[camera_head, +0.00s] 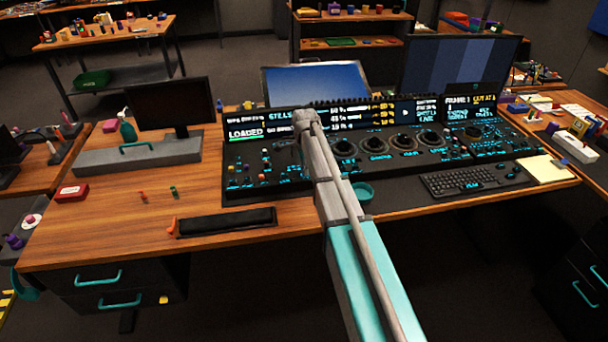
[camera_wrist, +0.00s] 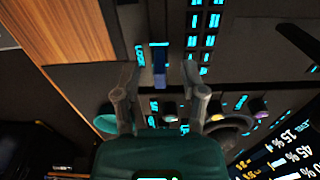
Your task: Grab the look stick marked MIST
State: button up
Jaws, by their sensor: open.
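In the wrist view a short blue stick (camera_wrist: 159,68) stands out from the dark panel (camera_wrist: 250,50), between the two fingers of my gripper (camera_wrist: 162,72). The fingers are open, one on each side, with gaps to the stick. A small cyan label is left of the stick and a cyan bar is at its top; I cannot read MIST there. In the head view my arm reaches over the control panel (camera_head: 235,190); my gripper and the stick are hidden behind my arm's end.
Coloured knobs (camera_wrist: 168,112) and a round dial (camera_wrist: 232,124) lie close by on the panel. The wooden desk (camera_head: 110,220) borders it at left, holding a monitor (camera_head: 170,105) and a black tray (camera_head: 225,221). A keyboard (camera_head: 475,182) is at right.

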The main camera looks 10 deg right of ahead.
dwell(0.3)
grip_shut()
jog(key=shift+r, duration=0.1)
dwell(0.4)
jog(key=shift+r+p, duration=1.25)
jog(key=shift+p, duration=0.05)
jog(key=s+d+r+p, duration=0.3)
jog(key=s+r+p, duration=0.7)
jog(key=s, duration=0.3)
jog(key=shift+s+d+r, duration=0.15)
jog(key=shift+s+d, duration=0.1)
jog(key=shift+d, duration=0.1)
